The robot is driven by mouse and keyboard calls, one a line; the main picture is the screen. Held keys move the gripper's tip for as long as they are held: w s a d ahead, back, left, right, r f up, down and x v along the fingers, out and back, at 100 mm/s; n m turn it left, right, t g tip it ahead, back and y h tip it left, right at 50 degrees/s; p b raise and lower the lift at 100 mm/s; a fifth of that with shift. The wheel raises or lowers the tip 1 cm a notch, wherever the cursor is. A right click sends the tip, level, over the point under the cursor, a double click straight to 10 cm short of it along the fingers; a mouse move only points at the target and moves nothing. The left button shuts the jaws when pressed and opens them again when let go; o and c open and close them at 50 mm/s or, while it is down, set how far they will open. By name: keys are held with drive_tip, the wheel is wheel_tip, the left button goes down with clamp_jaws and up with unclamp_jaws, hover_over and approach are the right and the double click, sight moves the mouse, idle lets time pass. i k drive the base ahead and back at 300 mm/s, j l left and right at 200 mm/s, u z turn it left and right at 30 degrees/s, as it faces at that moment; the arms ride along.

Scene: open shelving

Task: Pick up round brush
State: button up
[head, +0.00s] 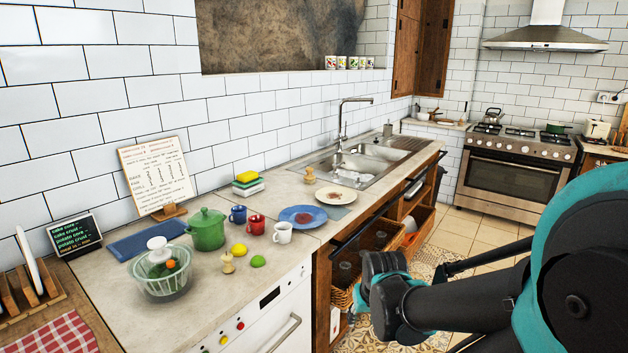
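A small, pale wooden item with a knob top (309,175), which looks like a round brush, stands upright on the counter just left of the sink. A similar pale knobbed item (228,262) stands nearer, beside the lemon and lime; I cannot tell at this size whether it is a brush or a mill. My gripper (358,296) is low at the centre right, in front of the open drawers and apart from both items. Its fingers are dark and small in the view, so its opening is unclear.
A sink (370,162) with a tall faucet is set into the counter. Stacked sponges (248,184), mugs, a blue plate (303,217), a white plate (331,197), a green pot (206,230) and a glass bowl (160,275) crowd the counter. Drawers with baskets (376,238) stand open below.

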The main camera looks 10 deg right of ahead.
sight(309, 179)
drive_tip(key=i+l+u, duration=0.15)
drive_tip(key=l, duration=0.35)
drive_tip(key=i+l+u, duration=0.1)
drive_tip(key=i+l, duration=0.25)
drive_tip(key=l, duration=0.2)
drive_tip(key=i+l+u, duration=0.15)
drive_tip(key=l, duration=0.4)
drive_tip(key=i+l+u, duration=0.15)
drive_tip(key=l, duration=0.45)
drive_tip(key=i+l+u, duration=0.1)
drive_tip(key=i+l, duration=0.2)
drive_tip(key=l, duration=0.3)
drive_tip(key=i+l+u, duration=0.15)
drive_tip(key=l, duration=0.45)
drive_tip(key=i+l+u, duration=0.15)
drive_tip(key=l, duration=0.45)
drive_tip(key=l+u, duration=0.1)
drive_tip(key=l, duration=0.55)
